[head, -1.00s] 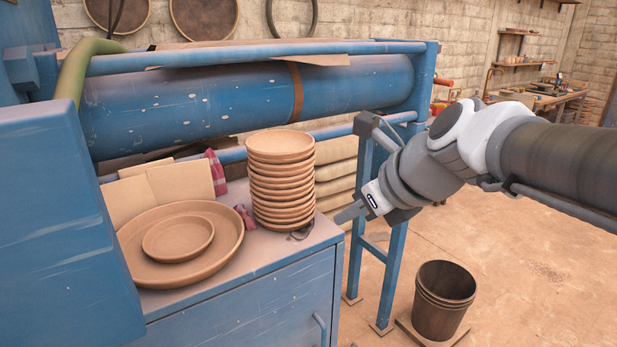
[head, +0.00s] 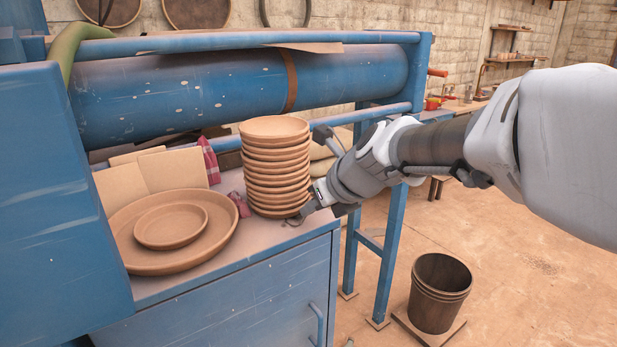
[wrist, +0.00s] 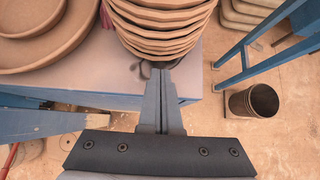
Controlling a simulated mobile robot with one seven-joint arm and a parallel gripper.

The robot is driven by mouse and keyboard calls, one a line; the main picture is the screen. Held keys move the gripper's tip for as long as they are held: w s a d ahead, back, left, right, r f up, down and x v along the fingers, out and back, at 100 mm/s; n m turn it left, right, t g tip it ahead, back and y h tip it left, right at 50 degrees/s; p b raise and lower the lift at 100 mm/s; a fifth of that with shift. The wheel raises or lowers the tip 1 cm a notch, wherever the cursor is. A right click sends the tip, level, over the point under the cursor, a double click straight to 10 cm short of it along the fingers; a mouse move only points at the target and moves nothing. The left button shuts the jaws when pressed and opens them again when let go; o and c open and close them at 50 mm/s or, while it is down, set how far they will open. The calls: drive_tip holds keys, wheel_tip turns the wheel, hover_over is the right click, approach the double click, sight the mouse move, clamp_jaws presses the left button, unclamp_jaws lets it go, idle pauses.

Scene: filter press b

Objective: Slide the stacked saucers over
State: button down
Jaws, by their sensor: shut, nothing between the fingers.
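A tall stack of several clay saucers (head: 275,165) stands upright near the right end of the blue cabinet top (head: 268,246). The stack also shows at the top of the wrist view (wrist: 165,22). My gripper (head: 298,217) is low at the right side of the stack, by its lowest saucers. In the wrist view my gripper (wrist: 160,72) has its fingers together, empty, with the tips just at the base of the stack. I cannot tell whether they touch it.
A large clay dish (head: 135,245) with a smaller dish (head: 171,226) in it lies left of the stack. Tan boards (head: 173,172) and a checked cloth (head: 208,160) are behind. A blue roller (head: 230,95) runs above the back. A dark bucket (head: 437,292) stands on the floor at right.

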drive_tip(key=shift+w+a, duration=0.45)
drive_tip(key=shift+w, duration=0.15)
drive_tip(key=shift+w+a+r, duration=0.1)
drive_tip(key=shift+w, duration=0.05)
drive_tip(key=w+a+p, duration=0.3)
drive_tip(key=w+p, duration=0.2)
drive_tip(key=w+a+p, duration=0.2)
drive_tip(key=w, duration=0.1)
drive_tip(key=shift+w+a+r, duration=0.15)
drive_tip(key=shift+a, duration=0.15)
drive_tip(key=shift+w+a, duration=0.25)
drive_tip(key=shift+w, duration=0.1)
drive_tip(key=shift+f, duration=0.2)
drive_tip(key=shift+d, duration=0.1)
